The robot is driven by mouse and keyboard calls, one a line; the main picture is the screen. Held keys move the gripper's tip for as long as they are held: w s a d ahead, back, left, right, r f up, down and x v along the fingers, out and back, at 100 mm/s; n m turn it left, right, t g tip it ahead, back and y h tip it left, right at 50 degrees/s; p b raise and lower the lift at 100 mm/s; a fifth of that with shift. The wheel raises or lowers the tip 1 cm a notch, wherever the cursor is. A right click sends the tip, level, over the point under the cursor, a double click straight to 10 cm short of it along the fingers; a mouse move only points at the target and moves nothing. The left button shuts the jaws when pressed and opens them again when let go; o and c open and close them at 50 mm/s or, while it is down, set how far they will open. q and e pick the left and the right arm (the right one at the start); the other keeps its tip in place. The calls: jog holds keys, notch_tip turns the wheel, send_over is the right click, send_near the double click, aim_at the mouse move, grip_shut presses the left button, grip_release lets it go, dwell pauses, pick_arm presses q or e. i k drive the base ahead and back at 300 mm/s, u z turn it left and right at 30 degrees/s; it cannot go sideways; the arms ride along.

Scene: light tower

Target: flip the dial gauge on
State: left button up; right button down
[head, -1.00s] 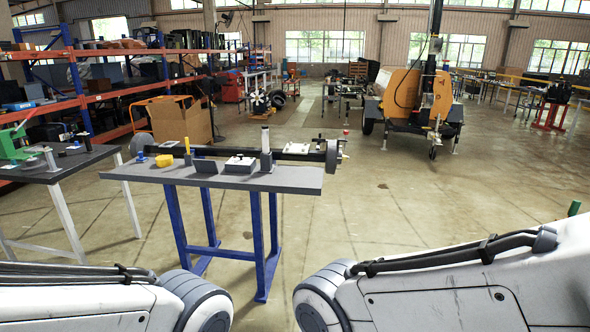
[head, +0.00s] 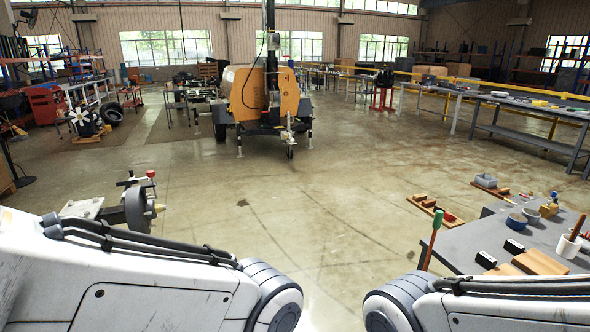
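I cannot make out a dial gauge in the head view. Both of my arms show at the bottom of the view, one at the left and one at the right. Neither gripper is in the picture. A grey workbench (head: 462,243) stands at the lower right, partly hidden by my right arm. On it are a blue round container (head: 517,222), dark blocks, brown wooden pieces (head: 540,262), and a white cup (head: 568,246) holding a brown stick.
A yellow light tower trailer (head: 253,95) stands at the back centre. Long grey benches (head: 530,131) line the right side. Wooden trays (head: 433,208) lie beyond the near workbench. An axle assembly (head: 135,207) is at the left behind my arm. The middle floor is open.

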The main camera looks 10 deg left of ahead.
aim_at(128, 183)
jog(key=u, duration=0.05)
jog(key=i, duration=1.85)
jog(key=u, duration=1.3)
jog(key=i, duration=1.05)
jog(key=u, duration=0.95)
